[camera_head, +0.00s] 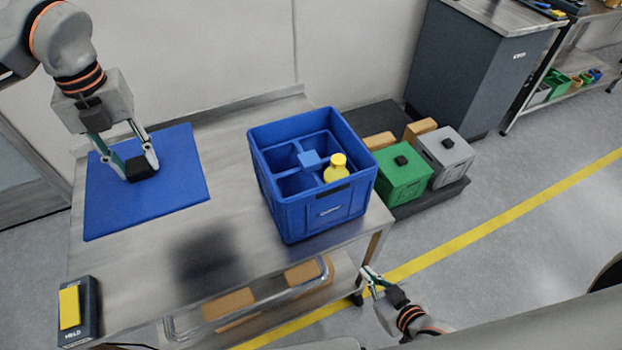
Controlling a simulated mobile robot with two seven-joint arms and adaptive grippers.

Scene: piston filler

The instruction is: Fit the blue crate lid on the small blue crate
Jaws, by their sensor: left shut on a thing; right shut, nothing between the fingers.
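The blue crate lid (180,183) is a flat blue panel with a black knob (143,167) in its middle, at the left of the head view. My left gripper (141,160) is shut on that knob from above. The lid appears to be above the table; a dark shadow lies on the tabletop to its right. The small blue crate (318,216) stands upright and open on the table, right of the lid and apart from it. It has inner dividers and holds a yellow bottle (336,168). My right gripper (369,277) is shut and empty, beyond the table's front right corner.
A small blue block (310,158) shows at the crate's dividers. A black box with a yellow top (69,308) is at the table's front left. Green (403,185) and grey (444,165) lidded crates stand right of the table. The tabletop (235,210) between lid and crate is clear.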

